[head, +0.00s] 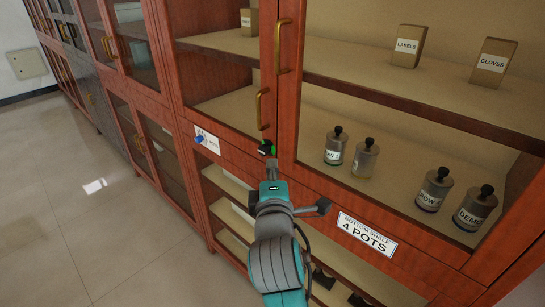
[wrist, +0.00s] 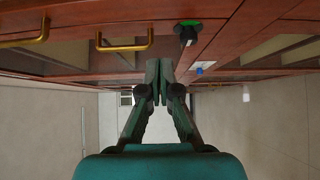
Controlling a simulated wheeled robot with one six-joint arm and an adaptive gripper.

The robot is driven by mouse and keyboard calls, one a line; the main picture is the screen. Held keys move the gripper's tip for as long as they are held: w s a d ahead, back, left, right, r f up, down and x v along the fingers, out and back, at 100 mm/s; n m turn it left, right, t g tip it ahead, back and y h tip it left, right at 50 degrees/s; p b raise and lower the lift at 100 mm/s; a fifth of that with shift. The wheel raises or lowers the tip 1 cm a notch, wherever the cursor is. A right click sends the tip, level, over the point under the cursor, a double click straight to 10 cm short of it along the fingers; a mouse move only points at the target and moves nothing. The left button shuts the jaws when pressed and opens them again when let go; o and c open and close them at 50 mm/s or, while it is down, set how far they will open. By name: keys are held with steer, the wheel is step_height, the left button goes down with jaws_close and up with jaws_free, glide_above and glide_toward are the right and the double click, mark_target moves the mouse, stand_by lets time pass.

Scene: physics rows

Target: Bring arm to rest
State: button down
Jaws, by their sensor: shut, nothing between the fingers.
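My teal and grey arm reaches up from the bottom of the head view toward the cabinet front, with my gripper (head: 271,170) at its far end. In the wrist view my gripper (wrist: 158,82) has its two dark fingers together, with nothing between them. Just beyond the gripper in the head view is a black knob with a green base (head: 266,148) on the cabinet frame. The knob also shows in the wrist view (wrist: 187,32), up and right of the fingertips. I cannot tell the exact gap between gripper and knob.
A wooden cabinet row (head: 190,110) with brass handles (head: 262,108) runs along the right. A blue knob (head: 199,139) sits on a white plate. Several small pots (head: 335,146) stand on a shelf above a "4 POTS" label (head: 367,233). The floor (head: 90,200) at left is clear.

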steer(key=s+d+f+m+g, duration=0.1)
steer(key=s+d+f+m, duration=0.1)
steer(key=s+d+f, duration=0.45)
steer(key=s+d+f+m, duration=0.3)
steer(key=s+f, duration=0.5)
steer(key=f, duration=0.2)
steer(key=s+d+f+m+g, duration=0.1)
steer(key=s+d+f+m, duration=0.1)
steer(key=s+d+f, duration=0.45)
steer(key=s+d+m, duration=0.2)
steer(key=s+m, duration=0.2)
steer(key=s, duration=0.4)
steer(key=s+d+f+m+h, duration=0.1)
steer(key=s+m, duration=0.3)
steer(key=s, duration=0.5)
steer(key=s+d+f+m+g, duration=0.1)
steer(key=s+d+m, duration=0.2)
steer(key=s, duration=0.6)
steer(key=shift+s+m+h, duration=0.25)
steer(key=shift+m+h, duration=0.15)
steer(key=shift+m, duration=0.2)
